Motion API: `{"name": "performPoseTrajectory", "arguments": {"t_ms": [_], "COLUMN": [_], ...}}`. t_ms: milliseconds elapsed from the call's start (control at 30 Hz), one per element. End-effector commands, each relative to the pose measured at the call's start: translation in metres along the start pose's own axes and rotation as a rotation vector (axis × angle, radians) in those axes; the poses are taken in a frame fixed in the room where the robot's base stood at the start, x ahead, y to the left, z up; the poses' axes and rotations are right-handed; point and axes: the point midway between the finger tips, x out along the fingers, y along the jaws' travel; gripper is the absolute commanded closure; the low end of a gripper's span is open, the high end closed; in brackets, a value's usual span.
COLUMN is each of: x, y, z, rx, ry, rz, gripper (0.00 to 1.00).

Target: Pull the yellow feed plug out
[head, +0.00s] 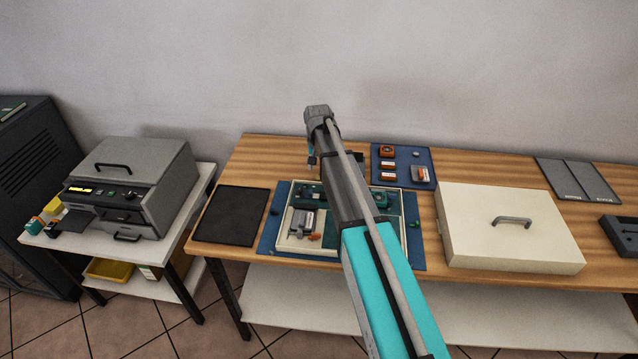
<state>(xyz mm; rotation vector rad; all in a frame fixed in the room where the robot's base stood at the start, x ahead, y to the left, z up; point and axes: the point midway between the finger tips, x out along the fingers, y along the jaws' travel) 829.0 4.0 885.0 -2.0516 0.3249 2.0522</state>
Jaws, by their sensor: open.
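I cannot make out a yellow plug for certain in the head view. An open shallow case (284,243) with a pale rim stands on a blue mat (268,240). Inside are a grey metal-looking part (301,222), a small orange piece (314,237) and dark green parts (310,194). My arm crosses over the case and hides much of its middle.
A black mat (231,214) lies left of the case, and a closed white box (510,240) stands right. A blue board (402,153) with small parts lies behind. On a side table are a grey machine (140,185) and a yellow item (54,205).

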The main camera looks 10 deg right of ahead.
Motion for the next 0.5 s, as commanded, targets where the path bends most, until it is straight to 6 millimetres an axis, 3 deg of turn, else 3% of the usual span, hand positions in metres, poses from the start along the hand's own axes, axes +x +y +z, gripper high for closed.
{"name": "performPoseTrajectory", "arguments": {"t_ms": [500], "x": [0.044], "y": [0.001], "z": [0.000], "rx": [0.001], "ry": [0.000], "rz": [0.000], "gripper": [0.43]}}
